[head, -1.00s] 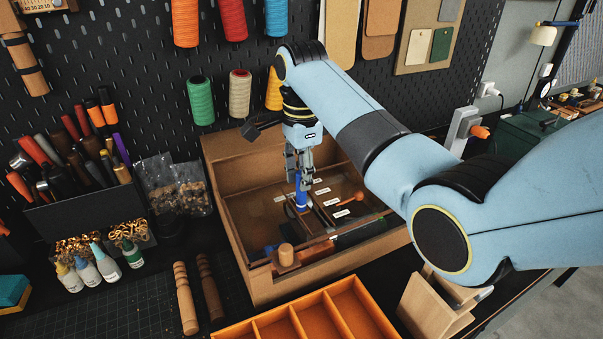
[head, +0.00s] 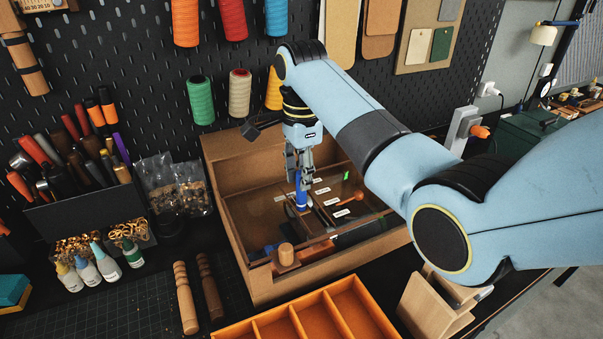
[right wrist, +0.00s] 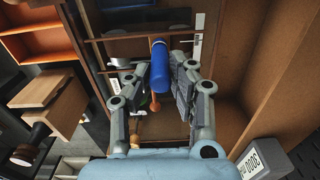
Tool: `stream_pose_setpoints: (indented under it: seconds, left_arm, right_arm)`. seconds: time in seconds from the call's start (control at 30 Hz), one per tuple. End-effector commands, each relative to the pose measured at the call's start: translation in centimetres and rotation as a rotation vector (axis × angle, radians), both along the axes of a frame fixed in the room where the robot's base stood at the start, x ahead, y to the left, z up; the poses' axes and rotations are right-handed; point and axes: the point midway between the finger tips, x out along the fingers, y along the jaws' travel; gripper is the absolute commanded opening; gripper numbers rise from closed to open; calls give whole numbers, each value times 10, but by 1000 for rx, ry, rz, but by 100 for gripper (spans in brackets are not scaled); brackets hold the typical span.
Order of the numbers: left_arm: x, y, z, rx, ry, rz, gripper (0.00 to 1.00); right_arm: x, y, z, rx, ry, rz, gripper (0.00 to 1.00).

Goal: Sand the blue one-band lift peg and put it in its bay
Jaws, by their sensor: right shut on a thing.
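My right gripper (head: 300,178) is shut on the blue peg (head: 302,200) and holds it upright, low inside a brown wooden box (head: 230,232). In the right wrist view the blue peg (right wrist: 160,68) sits between the two grey fingers of the right gripper (right wrist: 163,82). I cannot tell whether the lower end touches the box's inside. White labels (head: 330,204) mark the strips beside the peg. An orange peg-like piece (head: 350,199) lies to its right. My left gripper is out of view.
A wooden knob (head: 286,255) stands at the box's front edge. An orange divided tray (head: 300,318) lies in front, with a wooden block (head: 436,303) to its right. Tool racks and bottles (head: 107,267) stand left. The pegboard with thread spools closes off the back.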

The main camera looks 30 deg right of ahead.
Motion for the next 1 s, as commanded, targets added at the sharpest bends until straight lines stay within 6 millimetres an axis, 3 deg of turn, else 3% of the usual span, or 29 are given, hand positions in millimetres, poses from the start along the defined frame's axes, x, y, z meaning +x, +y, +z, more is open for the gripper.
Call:
stream_pose_setpoints:
  seconds: [0.23, 0.63, 1.0]
  left_arm:
    - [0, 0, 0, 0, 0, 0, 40]
    - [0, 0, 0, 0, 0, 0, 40]
    - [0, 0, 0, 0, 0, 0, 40]
  right_arm:
    - [-1, 0, 3, 1, 3, 0, 0]
    - [0, 0, 59, 0, -1, 0, 0]
    - [0, 0, 65, 0, 1, 0, 0]
